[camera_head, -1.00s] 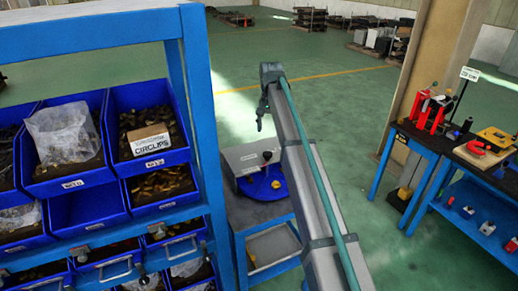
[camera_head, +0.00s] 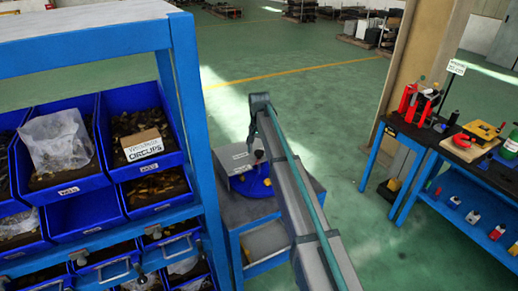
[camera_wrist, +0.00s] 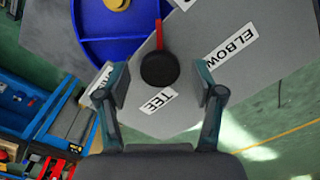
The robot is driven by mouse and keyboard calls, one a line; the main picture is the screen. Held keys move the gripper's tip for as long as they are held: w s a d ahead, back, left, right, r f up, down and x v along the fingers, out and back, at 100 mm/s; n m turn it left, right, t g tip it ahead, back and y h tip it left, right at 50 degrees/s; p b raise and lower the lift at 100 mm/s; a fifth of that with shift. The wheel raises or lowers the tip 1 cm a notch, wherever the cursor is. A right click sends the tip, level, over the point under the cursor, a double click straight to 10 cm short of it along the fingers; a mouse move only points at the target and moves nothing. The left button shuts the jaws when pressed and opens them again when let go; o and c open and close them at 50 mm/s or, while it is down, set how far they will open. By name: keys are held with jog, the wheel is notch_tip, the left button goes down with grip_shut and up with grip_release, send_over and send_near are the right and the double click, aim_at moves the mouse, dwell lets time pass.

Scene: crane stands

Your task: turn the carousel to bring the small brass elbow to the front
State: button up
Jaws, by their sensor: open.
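My gripper (camera_wrist: 164,88) is open and empty in the wrist view. A round black knob (camera_wrist: 160,69) with a red bar shows between and just beyond its fingertips; I cannot tell whether they touch it. The blue carousel (camera_wrist: 92,22) lies at the upper left, partly covered by a grey plate (camera_wrist: 215,85) with labels reading ELBOW and TEE. A brass-coloured round piece (camera_wrist: 116,4) is at the top edge; I cannot tell whether it is the small elbow. In the head view the carousel (camera_head: 250,186) sits on a cart, partly hidden by my arm.
The cart (camera_head: 232,212) stands beside a blue shelf rack (camera_head: 187,110) with several bins of parts. A blue workbench (camera_head: 440,148) with tools and red items is at the right. Open green floor lies between cart and bench.

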grip_shut()
dwell(0.3)
